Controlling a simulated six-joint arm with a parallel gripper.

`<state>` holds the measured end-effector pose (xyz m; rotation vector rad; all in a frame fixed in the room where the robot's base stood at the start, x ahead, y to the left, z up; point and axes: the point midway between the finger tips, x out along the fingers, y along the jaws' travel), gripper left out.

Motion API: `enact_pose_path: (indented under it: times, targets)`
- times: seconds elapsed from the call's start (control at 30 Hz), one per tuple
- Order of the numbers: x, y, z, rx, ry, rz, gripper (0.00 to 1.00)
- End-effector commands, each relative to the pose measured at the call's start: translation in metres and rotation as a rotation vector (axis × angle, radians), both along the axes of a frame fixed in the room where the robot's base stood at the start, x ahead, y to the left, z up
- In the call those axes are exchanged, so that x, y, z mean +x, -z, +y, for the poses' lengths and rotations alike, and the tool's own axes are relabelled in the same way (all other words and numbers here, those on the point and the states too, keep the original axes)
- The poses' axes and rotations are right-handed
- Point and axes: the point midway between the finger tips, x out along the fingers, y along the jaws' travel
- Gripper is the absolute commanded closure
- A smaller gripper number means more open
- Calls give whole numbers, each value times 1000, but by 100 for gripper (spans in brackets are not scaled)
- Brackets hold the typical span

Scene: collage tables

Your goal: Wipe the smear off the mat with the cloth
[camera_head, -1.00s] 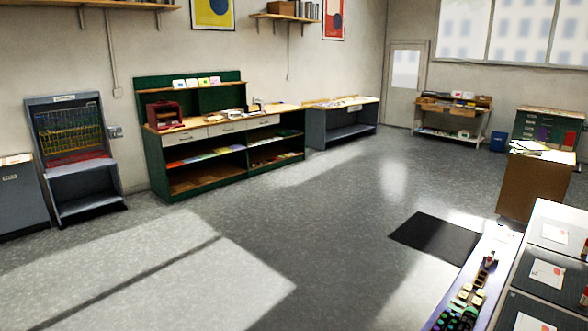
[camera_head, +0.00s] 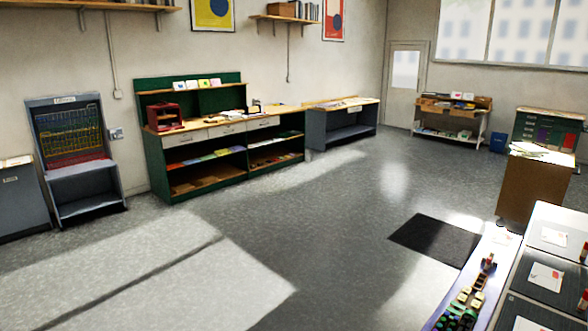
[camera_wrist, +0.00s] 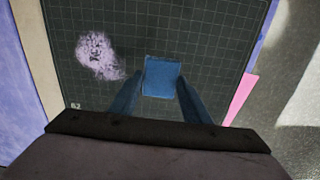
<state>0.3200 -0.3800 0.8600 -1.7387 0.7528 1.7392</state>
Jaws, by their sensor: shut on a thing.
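In the wrist view, a dark green gridded mat (camera_wrist: 215,32) fills the middle of the picture. A pale pink-white smear (camera_wrist: 100,55) lies on its left part. A folded blue cloth (camera_wrist: 162,76) is to the right of the smear, apart from it. My gripper (camera_wrist: 162,92) is shut on the cloth, one finger at each side of its near end. I cannot tell whether the cloth touches the mat. The head view does not show my gripper, the cloth or the smear clearly.
A pink sheet (camera_wrist: 241,97) sticks out at the mat's right edge, with grey floor beyond. A purple surface (camera_wrist: 22,75) and a beige strip lie left of the mat. In the head view, a dark floor mat (camera_head: 436,240) lies on open grey floor (camera_head: 330,215).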

Motion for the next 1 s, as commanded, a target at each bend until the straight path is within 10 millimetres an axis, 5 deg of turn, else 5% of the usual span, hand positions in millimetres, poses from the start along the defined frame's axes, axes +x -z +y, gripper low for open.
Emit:
enact_pose_path:
  times: [0.07,0.1,0.2,0.47,0.8,1.0]
  targets:
    - [0,0,0,0,0,0,73]
    - [0,0,0,0,0,0,62]
    - [0,0,0,0,0,0,78]
    - [-12,0,-8,-1,32,-1,78]
    - [-94,-1,-52,-8,234,-5,78]
    - [-136,-2,-61,-5,297,-2,78]
